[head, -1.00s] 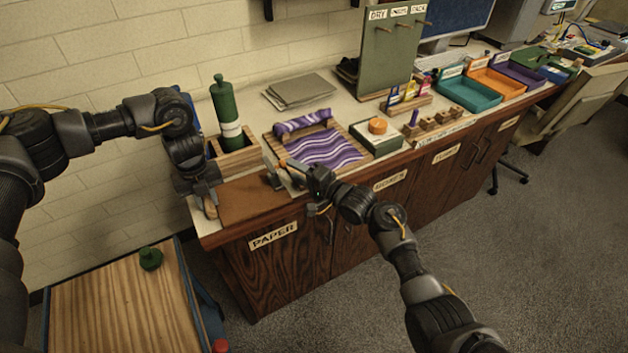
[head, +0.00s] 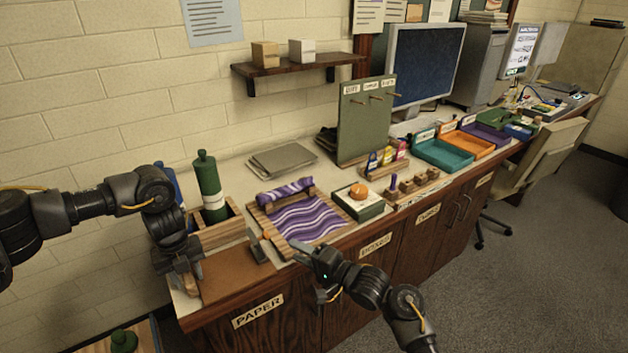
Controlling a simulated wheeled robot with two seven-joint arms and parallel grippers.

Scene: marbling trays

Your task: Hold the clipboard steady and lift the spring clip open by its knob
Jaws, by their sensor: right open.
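The brown clipboard (head: 232,274) lies flat at the left front of the counter. Its grey spring clip (head: 257,249) stands at the board's right end, with a small orange knob (head: 266,235) at its top. My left gripper (head: 189,283) is at the board's left edge and appears shut on it; its fingertips are partly hidden. My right gripper (head: 292,244) is open and empty, just right of the knob, with its fingers pointing left towards it and a small gap between them.
A wooden tray with purple marbled paper (head: 308,222) lies right behind the clip. A green bottle (head: 208,185) stands in a wooden box behind the clipboard. A green box with an orange knob-like top (head: 359,204) is further right. The counter's front edge is close below.

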